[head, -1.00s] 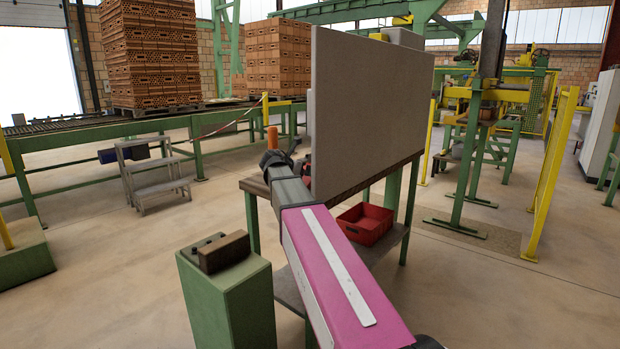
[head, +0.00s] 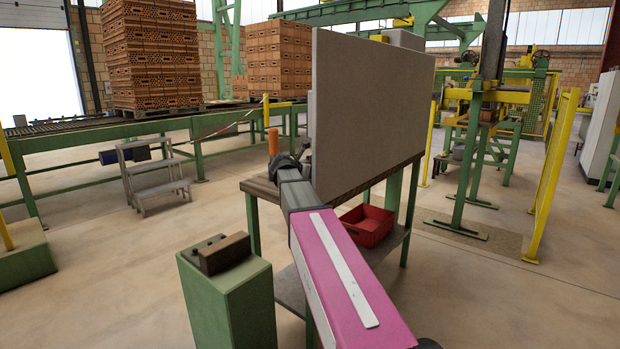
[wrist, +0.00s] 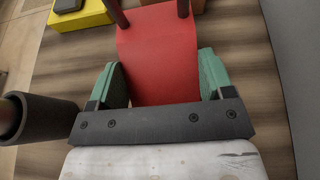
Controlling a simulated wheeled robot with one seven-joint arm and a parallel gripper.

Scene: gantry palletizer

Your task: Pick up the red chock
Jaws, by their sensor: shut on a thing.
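The red chock (wrist: 158,62) lies between the two green finger pads of my gripper (wrist: 163,78) in the wrist view, above the wooden table top (wrist: 262,125). Both pads are against its sides, so the gripper is shut on it. Two dark posts stand at the chock's far end. In the head view my gripper (head: 284,164) is at the left end of the workbench (head: 262,187), beside the grey panel. The chock is hidden there. I cannot tell whether it touches the table.
A tall grey panel (head: 370,110) stands on the bench. In the wrist view, a yellow object (wrist: 90,18) and a dark cylinder (wrist: 35,120) are at the left. A red crate (head: 366,226) sits on the lower shelf. A green pedestal (head: 228,300) stands in front.

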